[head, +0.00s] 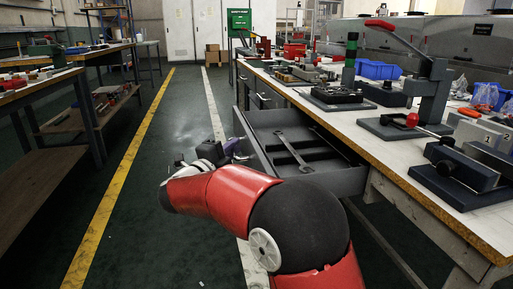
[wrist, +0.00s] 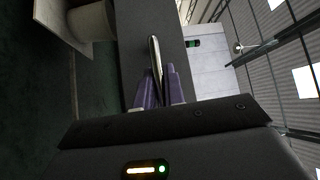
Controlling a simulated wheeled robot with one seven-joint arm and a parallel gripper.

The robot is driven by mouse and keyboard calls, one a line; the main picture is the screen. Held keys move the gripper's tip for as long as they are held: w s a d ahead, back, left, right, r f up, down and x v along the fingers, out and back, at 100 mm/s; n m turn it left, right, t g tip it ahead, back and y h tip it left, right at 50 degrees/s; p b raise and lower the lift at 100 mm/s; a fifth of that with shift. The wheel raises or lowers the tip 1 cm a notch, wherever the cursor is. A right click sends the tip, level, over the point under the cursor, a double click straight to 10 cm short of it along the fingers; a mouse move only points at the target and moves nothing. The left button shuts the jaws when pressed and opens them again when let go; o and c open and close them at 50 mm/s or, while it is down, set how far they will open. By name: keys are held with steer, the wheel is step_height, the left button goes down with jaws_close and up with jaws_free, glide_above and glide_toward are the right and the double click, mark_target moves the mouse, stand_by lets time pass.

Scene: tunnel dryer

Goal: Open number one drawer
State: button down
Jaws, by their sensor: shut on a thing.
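A dark grey drawer (head: 318,180) stands pulled out from the workbench's left side, with a wrench (head: 293,150) lying in it. No number is readable on it. In the wrist view, the purple fingers (wrist: 158,88) are closed around a slim metal bar handle (wrist: 154,58), against the dark drawer front (wrist: 184,50). The far end of the handle shows beyond the fingers; the rest is hidden between them.
The workbench (head: 420,165) holds tools, a lever press (head: 432,85) and blue bins (head: 378,70). More closed drawers (head: 265,97) sit farther along it. A wooden shelf bench (head: 40,115) stands at left. The green floor (head: 160,130) between is clear, with a yellow line.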

steer(key=shift+s+a, duration=0.2)
steer(key=shift+a, duration=0.8)
steer(key=shift+s+a, duration=0.2)
steer(key=shift+a, duration=0.8)
steer(key=c, duration=1.5)
jaws_free()
steer(key=v, duration=0.7)
steer(key=shift+s+a+f, duration=0.1)
steer(key=shift+s+a, duration=0.1)
steer(key=shift+s, duration=0.1)
